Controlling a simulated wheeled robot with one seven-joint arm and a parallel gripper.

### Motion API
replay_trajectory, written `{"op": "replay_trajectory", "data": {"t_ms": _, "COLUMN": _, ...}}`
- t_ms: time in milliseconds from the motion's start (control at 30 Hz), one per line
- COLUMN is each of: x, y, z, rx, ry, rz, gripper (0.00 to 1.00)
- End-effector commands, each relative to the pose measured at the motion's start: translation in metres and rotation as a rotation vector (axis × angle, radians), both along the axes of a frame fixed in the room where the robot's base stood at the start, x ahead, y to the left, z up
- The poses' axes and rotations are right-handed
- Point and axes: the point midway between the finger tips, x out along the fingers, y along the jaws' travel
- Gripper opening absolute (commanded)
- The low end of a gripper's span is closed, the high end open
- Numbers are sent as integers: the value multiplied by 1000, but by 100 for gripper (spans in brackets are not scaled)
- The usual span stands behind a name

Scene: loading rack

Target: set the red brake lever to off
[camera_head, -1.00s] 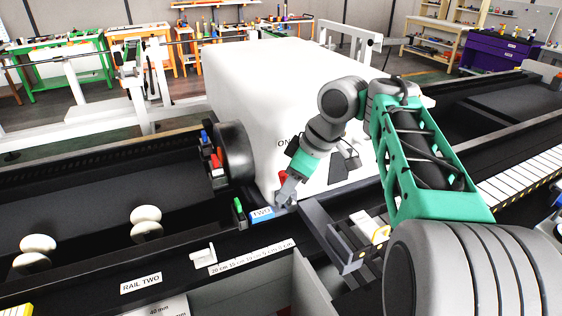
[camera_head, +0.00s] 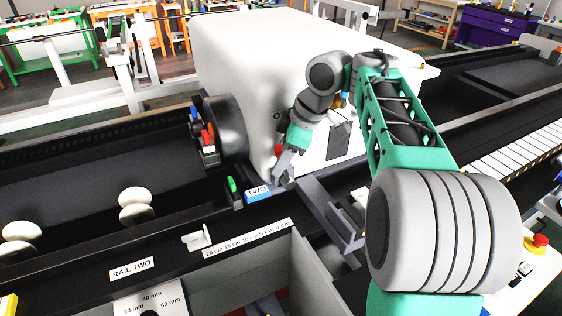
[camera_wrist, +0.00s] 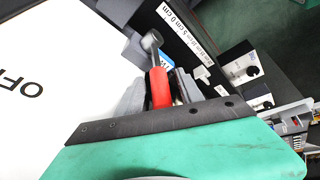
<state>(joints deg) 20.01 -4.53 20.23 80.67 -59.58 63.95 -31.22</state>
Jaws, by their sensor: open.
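The red brake lever (camera_wrist: 160,88) shows in the wrist view as a red sleeve on a grey rod ending in a grey round knob. It lies between the two grey fingers of my gripper (camera_wrist: 158,92), which stand apart on either side of it. I cannot tell whether either finger touches it. In the head view a bit of red lever (camera_head: 279,150) shows beside my gripper (camera_head: 282,178), low against the white box (camera_head: 240,75). Letters reading OFF stand on the white face (camera_wrist: 40,75) at left in the wrist view; the other lettering is largely hidden by my arm.
A blue block labelled TWO (camera_head: 257,194) and a green piece (camera_head: 232,186) sit close left of my gripper. A grey bracket (camera_head: 328,212) stands just right of it. A black wheel (camera_head: 226,128) is on the box's left side. A red stop button (camera_head: 540,240) is at far right.

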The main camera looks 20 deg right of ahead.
Motion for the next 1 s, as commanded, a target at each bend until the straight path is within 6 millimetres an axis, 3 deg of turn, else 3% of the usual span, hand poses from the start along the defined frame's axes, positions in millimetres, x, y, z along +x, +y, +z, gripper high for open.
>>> {"op": "replay_trajectory", "data": {"t_ms": 167, "x": 0, "y": 0, "z": 1, "rx": 0, "ry": 0, "rz": 0, "gripper": 44}}
{"op": "replay_trajectory", "data": {"t_ms": 700, "x": 0, "y": 0, "z": 1, "rx": 0, "ry": 0, "rz": -1, "gripper": 0}}
{"op": "replay_trajectory", "data": {"t_ms": 1000, "x": 0, "y": 0, "z": 1, "rx": 0, "ry": 0, "rz": -1, "gripper": 0}}
